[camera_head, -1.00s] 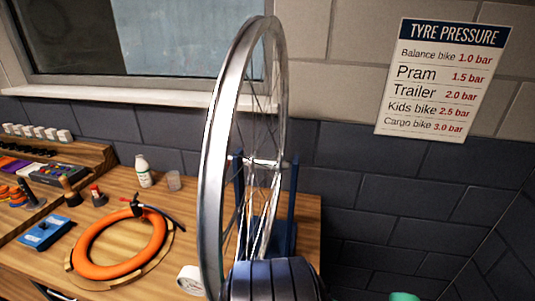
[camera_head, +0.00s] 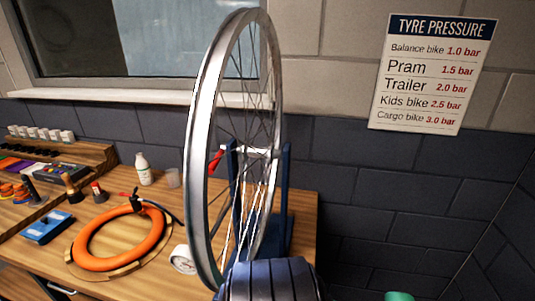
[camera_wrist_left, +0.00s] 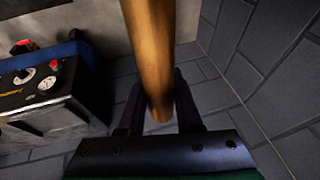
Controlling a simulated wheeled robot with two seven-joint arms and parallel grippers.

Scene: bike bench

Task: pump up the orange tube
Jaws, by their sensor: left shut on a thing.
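The orange tube (camera_head: 103,262) lies flat on a round wooden holder (camera_head: 70,258) on the bench. A dark fitting (camera_head: 140,203) with a black hose sits at the tube's upper right edge; I cannot tell how it is joined. A white round dial (camera_head: 183,259) stands right of the tube, partly behind the wheel. In the left wrist view my left gripper (camera_wrist_left: 160,110) is shut on a wooden handle (camera_wrist_left: 150,50), a brown rounded bar between its dark fingers. The far end of the handle is out of view. My right gripper is not in view.
A large wheel rim (camera_head: 205,130) stands in a blue stand (camera_head: 286,190), hiding part of the bench. A bottle (camera_head: 143,170) and a blue box (camera_head: 47,228) stand near the tube. A dark machine (camera_wrist_left: 45,85) with a gauge and red knobs is left in the wrist view.

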